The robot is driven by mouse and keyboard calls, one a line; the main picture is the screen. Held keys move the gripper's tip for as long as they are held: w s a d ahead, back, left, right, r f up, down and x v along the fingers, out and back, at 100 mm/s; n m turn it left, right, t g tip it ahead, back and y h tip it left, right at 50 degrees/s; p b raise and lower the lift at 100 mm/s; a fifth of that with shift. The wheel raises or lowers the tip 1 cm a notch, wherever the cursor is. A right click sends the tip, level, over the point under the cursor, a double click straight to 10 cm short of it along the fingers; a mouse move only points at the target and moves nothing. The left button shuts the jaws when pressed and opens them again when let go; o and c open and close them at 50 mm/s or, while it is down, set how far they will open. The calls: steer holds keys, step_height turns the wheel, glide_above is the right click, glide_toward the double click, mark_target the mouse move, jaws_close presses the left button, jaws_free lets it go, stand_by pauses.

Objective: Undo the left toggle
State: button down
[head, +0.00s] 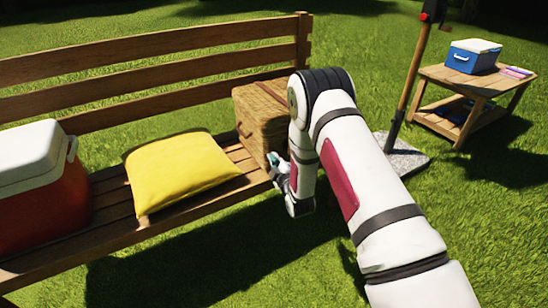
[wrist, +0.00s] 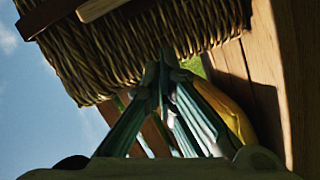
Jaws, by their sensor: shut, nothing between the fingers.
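A wicker basket (head: 262,112) stands on the right end of the bench; it also fills the top of the wrist view (wrist: 130,45). My gripper (head: 274,160) is low at the basket's front right side. In the wrist view my gripper's teal fingers (wrist: 167,62) are closed together at the weave, with nothing between them; I cannot tell if they touch it. A dark strip and a pale tan piece (wrist: 98,9) cross the basket at the top left; I cannot tell if the piece is a toggle. My arm hides the basket's right side in the head view.
A yellow cushion (head: 182,170) lies on the wooden bench (head: 110,235) left of the basket. A red cooler with a white lid (head: 40,175) stands at the far left. A low side table (head: 460,92) with a blue cooler (head: 471,56) stands on the grass at right.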

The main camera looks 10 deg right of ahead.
steer(key=s+p, duration=0.1)
steer(key=s, duration=0.7)
steer(key=shift+p, duration=0.4)
steer(key=shift+r, duration=0.1)
